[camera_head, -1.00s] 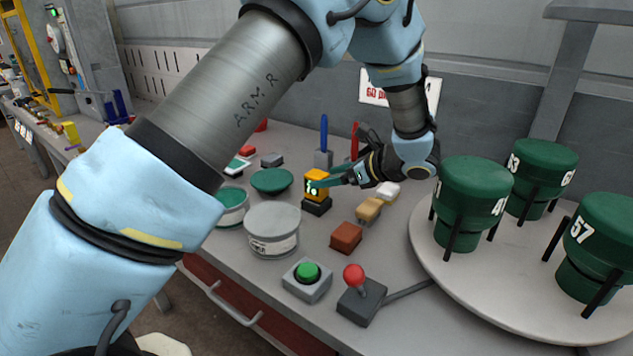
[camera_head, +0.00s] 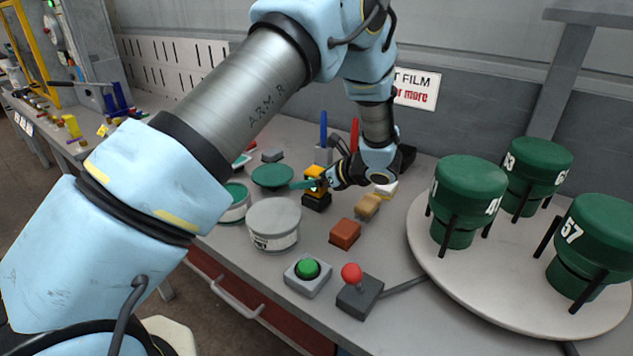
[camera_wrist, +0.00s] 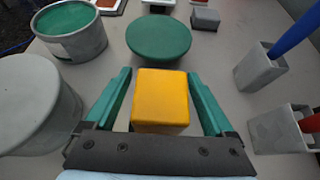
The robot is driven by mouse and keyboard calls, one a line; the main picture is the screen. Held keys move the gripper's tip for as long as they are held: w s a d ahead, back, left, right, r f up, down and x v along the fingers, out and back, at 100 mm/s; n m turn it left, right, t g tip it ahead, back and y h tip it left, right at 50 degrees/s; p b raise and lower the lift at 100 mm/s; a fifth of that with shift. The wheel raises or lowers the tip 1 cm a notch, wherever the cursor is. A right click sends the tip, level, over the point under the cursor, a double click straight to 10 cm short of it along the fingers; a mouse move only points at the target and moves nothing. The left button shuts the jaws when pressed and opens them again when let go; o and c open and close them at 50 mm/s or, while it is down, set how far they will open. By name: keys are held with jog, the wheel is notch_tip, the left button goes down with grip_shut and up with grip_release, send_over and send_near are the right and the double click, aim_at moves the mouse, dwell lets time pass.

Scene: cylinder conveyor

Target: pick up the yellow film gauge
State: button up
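The yellow film gauge (camera_head: 313,174) stands on the bench on a dark base, with a small display on its front, partly covered by my gripper in the head view. In the wrist view its yellow top (camera_wrist: 161,98) sits between my gripper's two green fingers. My gripper (camera_wrist: 160,92) is open around the gauge, one finger on each side, with a narrow gap at both sides. In the head view my gripper (camera_head: 306,184) reaches the gauge from the right.
A grey canister (camera_head: 273,224) stands close to the gauge, and a green disc (camera_wrist: 159,40) lies beyond it. Holders with a blue handle (camera_wrist: 291,33) and a red one stand at the right. A brown block (camera_head: 345,233), a green button (camera_head: 307,269) and a red-knobbed joystick (camera_head: 352,275) are nearer the front.

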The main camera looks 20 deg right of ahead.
grip_shut()
dwell(0.5)
jog(key=shift+r, duration=0.15)
notch_tip(320, 180, up, 10)
jog(key=b, duration=0.5)
notch_tip(320, 180, down, 10)
jog(key=p, duration=0.4)
